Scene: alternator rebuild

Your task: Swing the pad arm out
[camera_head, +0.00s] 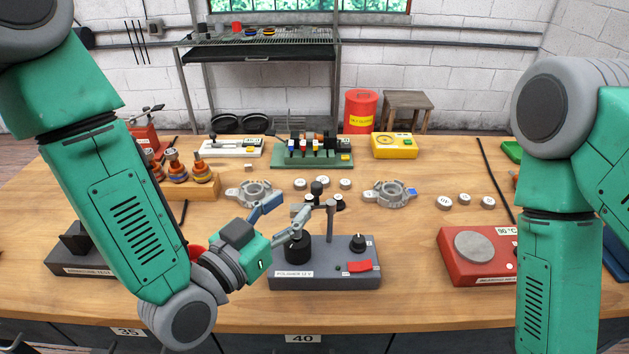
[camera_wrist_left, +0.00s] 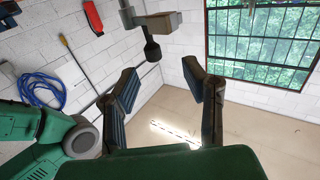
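The polisher (camera_head: 283,277), a dark grey box labelled POLISHER 12 V, sits at the front middle of the bench. It has a black cylinder (camera_head: 297,248), an upright post (camera_head: 331,223), a black knob and a red switch. A short grey arm reaches left from the post's top; its left end is partly hidden by my fingers, so I cannot tell its pad clearly. My left gripper (camera_head: 294,206) is above the polisher's left side, left of the post. Its fingers are apart with nothing seen between them in the left wrist view (camera_wrist_left: 160,75). My right gripper is out of view.
A red hot plate (camera_head: 455,267) stands right of the polisher. Two grey alternator housings (camera_head: 255,192) (camera_head: 389,193) and small labelled parts lie behind it. A wooden rack (camera_head: 200,191) is at left; a green holder (camera_head: 310,160) and yellow meter (camera_head: 394,147) stand at the back.

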